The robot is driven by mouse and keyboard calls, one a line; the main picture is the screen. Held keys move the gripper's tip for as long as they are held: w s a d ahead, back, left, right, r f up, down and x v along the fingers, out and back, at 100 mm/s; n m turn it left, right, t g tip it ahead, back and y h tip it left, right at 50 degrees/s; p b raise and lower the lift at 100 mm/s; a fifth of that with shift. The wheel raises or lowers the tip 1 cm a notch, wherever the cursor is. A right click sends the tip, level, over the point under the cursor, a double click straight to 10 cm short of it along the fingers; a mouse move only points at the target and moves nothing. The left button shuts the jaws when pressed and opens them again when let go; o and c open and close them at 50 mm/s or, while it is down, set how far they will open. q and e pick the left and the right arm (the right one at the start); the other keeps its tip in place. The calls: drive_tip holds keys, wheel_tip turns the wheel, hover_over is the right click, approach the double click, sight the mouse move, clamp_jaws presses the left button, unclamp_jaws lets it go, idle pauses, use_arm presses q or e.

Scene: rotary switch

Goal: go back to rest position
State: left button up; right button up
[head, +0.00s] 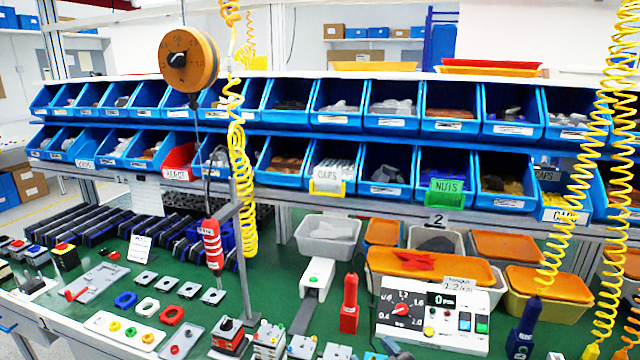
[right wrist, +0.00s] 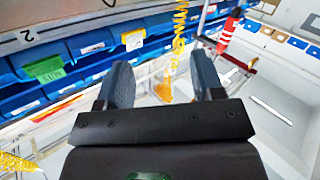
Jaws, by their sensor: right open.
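My right gripper (right wrist: 164,78) shows in the right wrist view, with its two blue-grey fingers spread apart and nothing between them. Blue bins and a hanging yellow coil show beyond it. In the head view, a white control box (head: 432,316) stands on the green bench at the lower right. Its red rotary switch (head: 400,310) has a printed scale around it, and no gripper is seen on it. A small blue-grey shape at the bottom edge in front of the box is too cut off to identify. My left gripper is not in view.
Two rows of blue bins (head: 393,106) run behind the green bench (head: 285,275). A round orange dial (head: 189,58) hangs upper left. Small parts and trays crowd the bench.

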drive_tip(key=s+d+f+m+g+h, duration=0.1)
drive_tip(key=s+d+f+m+h, duration=0.15)
drive_tip(key=s+d+f, duration=0.35)
drive_tip(key=s+d+f+m+h, duration=0.2)
drive_tip(key=s+d+f+h, duration=0.15)
drive_tip(key=d, duration=0.45)
drive_tip(key=s+d+f+m+g, duration=0.2)
drive_tip(key=s+d+f, duration=0.1)
drive_tip(key=s+f, duration=0.5)
drive_tip(key=s, duration=0.3)
drive_tip(key=shift+s+d+f+g+h, duration=0.2)
drive_tip(key=shift+d+g+h, duration=0.15)
drive_tip(key=shift+g+h, duration=0.05)
